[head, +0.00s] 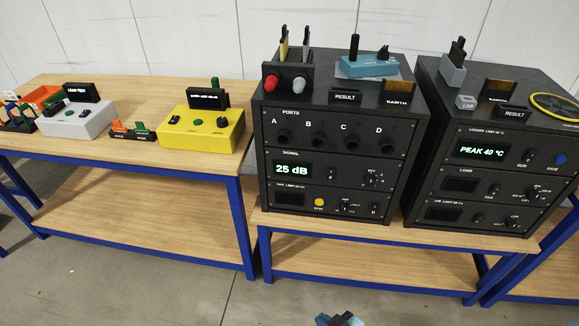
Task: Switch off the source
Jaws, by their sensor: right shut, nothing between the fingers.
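The left black rack (258,160) carries a PORTS panel with sockets A to D. Below it is a SIGNAL panel (350,177) with a lit display (292,169) reading "25 dB", a small switch (331,173) and a rotary knob (373,178). The lowest panel has a dark display (290,198), a yellow button (319,202) and a knob (346,206). No label reading "source" is legible. My right gripper (340,320) shows only at the bottom edge, shut and empty, low in front of this rack and apart from it. My left gripper is out of view.
The right black rack (412,150) has a lit display (482,151) reading "PEAK 40 °C" and dark LOAD and lower displays. A yellow box (203,133) and a grey box (80,122) stand on the left bench (130,85). The floor (150,285) in front is clear.

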